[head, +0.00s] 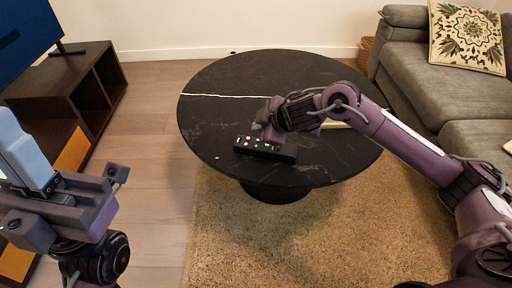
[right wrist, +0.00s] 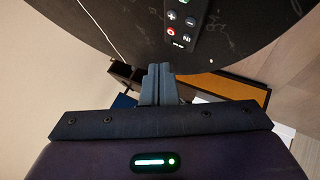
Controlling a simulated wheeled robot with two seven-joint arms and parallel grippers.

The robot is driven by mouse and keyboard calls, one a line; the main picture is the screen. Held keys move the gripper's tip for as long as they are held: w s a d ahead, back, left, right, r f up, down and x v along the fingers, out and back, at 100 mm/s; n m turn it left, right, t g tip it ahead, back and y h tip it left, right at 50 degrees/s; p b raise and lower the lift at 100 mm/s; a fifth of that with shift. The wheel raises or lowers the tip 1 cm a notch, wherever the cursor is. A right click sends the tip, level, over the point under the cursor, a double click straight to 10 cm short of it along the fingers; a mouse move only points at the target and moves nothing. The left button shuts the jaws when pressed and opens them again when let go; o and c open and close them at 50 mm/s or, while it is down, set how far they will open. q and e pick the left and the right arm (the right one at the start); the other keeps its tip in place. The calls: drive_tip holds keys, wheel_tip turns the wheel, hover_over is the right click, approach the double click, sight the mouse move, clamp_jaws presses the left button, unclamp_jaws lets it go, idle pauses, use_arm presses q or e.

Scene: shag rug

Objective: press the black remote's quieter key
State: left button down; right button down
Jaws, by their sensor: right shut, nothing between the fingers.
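The black remote (head: 243,148) lies on the dark round table (head: 225,105), near its front edge, with several light and coloured keys showing. In the right wrist view the remote (right wrist: 181,52) shows at the top, with plus, minus (right wrist: 190,21) and red keys among others. My right gripper (head: 270,136) is over the remote in the head view and covers part of it. In the wrist view its fingers (right wrist: 158,68) are together and empty, just below the remote in the picture; contact cannot be told. My left gripper (head: 22,150) is away at the lower left, its pale fingers together.
A pale flat thing (head: 335,124) lies behind my right arm on the table. A thin white line (head: 225,96) crosses the tabletop. A dark shelf unit (head: 75,85) stands left, a grey sofa (head: 410,65) right. The table's left part is clear.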

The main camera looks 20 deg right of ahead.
sight(259, 149)
wheel_tip(259, 149, down, 3)
drive_tip(key=shift+r+b, duration=0.2)
drive_tip(key=shift+b, duration=0.35)
drive_tip(key=shift+f, duration=0.35)
drive_tip(key=shift+f+b, duration=0.35)
drive_tip(key=shift+f, duration=0.25)
drive_tip(key=shift+f, duration=0.1)
idle(0.7)
drive_tip(key=shift+f, duration=0.35)
